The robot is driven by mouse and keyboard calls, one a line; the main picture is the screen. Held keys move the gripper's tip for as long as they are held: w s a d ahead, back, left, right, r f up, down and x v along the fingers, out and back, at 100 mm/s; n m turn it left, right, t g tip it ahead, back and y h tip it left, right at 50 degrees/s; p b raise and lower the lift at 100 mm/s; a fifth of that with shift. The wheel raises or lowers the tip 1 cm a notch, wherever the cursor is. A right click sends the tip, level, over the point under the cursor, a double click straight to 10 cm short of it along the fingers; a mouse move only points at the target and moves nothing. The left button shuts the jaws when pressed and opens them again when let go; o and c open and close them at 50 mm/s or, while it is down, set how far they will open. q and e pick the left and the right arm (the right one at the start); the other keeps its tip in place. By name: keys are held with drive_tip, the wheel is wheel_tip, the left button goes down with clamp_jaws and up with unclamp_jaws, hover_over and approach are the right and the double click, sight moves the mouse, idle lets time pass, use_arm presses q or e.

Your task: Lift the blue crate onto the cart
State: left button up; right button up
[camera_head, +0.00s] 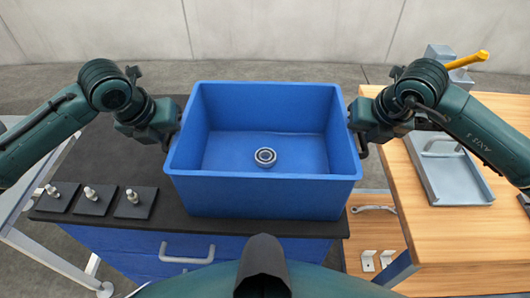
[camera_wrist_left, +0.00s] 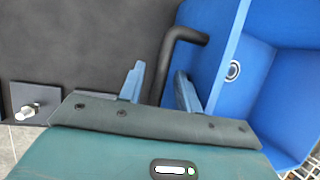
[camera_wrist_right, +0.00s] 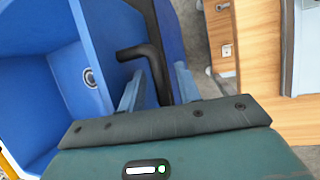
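The open blue crate (camera_head: 260,197) stands on the dark top of a blue cabinet in the middle of the head view, with a metal ring (camera_head: 265,157) on its floor. It has a black bar handle on each side. My left gripper (camera_wrist_left: 159,68) is open, its fingers on either side of the crate's left handle (camera_wrist_left: 188,34), with gaps visible. My right gripper (camera_wrist_right: 158,70) is open in the same way around the right handle (camera_wrist_right: 133,52). In the head view both fingertips are mostly hidden beside the crate walls. I cannot clearly identify the cart.
The cabinet's dark top (camera_head: 105,150) holds several small black plates with metal pins (camera_head: 133,201) at its left front. A grey metal frame (camera_head: 50,258) stands at far left. A wooden bench (camera_head: 450,245) at right carries a grey tray (camera_head: 450,178) and a yellow-handled tool (camera_head: 467,60).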

use_arm(q)
clamp_jaws()
use_arm(e)
clamp_jaws()
use_arm(q)
drive_tip(key=shift+r, duration=0.15)
use_arm(e)
drive_tip(key=shift+r, duration=0.15)
